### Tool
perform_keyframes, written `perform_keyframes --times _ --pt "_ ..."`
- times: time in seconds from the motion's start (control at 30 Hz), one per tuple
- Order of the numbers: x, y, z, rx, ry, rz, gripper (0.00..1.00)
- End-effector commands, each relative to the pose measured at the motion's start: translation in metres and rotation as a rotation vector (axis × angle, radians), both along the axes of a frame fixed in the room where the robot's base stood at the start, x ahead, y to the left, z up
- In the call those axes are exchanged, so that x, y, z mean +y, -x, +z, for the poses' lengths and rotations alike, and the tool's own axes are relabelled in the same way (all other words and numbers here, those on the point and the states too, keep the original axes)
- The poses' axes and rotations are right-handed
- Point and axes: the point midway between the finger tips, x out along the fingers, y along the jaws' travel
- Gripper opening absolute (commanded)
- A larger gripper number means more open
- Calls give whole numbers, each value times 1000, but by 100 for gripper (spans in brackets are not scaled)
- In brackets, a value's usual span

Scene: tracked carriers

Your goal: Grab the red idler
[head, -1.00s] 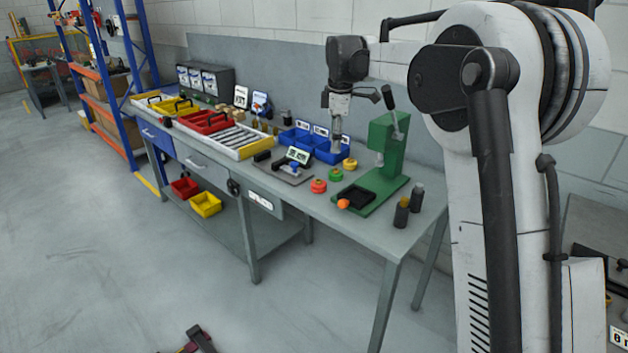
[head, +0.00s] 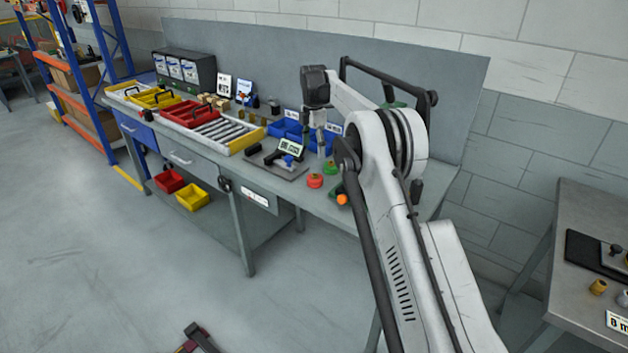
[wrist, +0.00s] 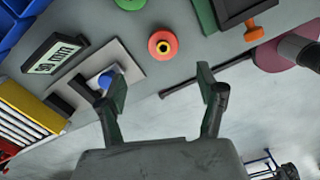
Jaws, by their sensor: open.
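The red idler (head: 314,181), a small round red piece, sits on the workbench near its front edge, just in front of a green idler (head: 331,167). In the wrist view the red idler (wrist: 163,45) shows a yellow centre with a dark hole. My gripper (head: 321,152) hangs over the bench. In the wrist view its two fingers are spread apart and empty (wrist: 161,88), and the red idler appears beyond the fingertips, roughly centred between them. The green idler (wrist: 130,3) is cut off at the top edge of the wrist view.
A grey plate with a blue knob (wrist: 106,77) and a display (wrist: 55,58) lies left of the idler. Blue bins (head: 283,130) stand behind. A green stand (wrist: 207,14) with an orange knob (wrist: 253,30) is close on the right, mostly hidden by my arm in the head view.

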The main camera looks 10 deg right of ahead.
Motion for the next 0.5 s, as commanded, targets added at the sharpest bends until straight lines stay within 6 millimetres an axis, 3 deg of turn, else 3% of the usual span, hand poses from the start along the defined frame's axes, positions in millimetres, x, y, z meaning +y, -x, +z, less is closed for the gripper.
perform_keyframes --times 0.3,0.5 --pt "0 1 -56 -1 0 -2 69" --pt "0 1 -71 -1 0 -2 69"
